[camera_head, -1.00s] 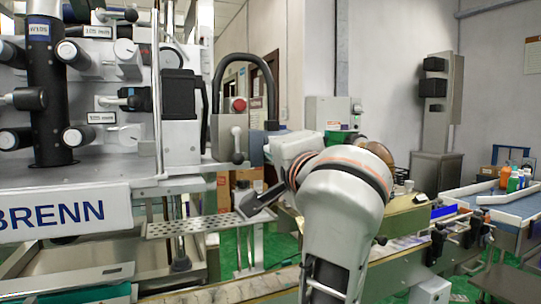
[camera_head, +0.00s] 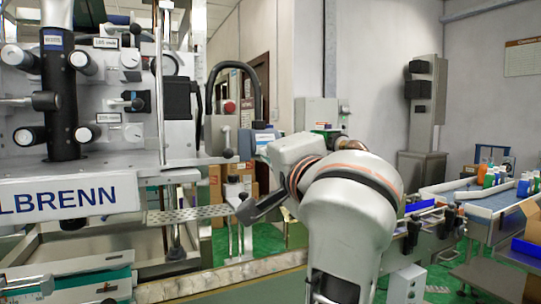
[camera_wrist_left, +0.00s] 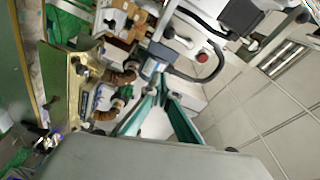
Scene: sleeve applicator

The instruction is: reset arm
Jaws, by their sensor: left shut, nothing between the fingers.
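My left arm rises from the bottom of the head view, right of centre, and bends to the left. The dark left gripper (camera_head: 246,212) is at its end, in front of the right end of a perforated metal shelf (camera_head: 190,214). I cannot tell whether it touches the shelf. In the left wrist view the two teal fingers of the left gripper (camera_wrist_left: 159,88) come together, shut and empty. A large grey surface fills the lower part of that view. My right gripper is not in view.
The sleeve machine with the blue-lettered sign (camera_head: 70,200) stands at the left. A conveyor (camera_head: 443,228) runs behind my arm to the right. A blue-topped table (camera_head: 490,203) with several bottles is at the far right. Green floor (camera_head: 262,240) shows between.

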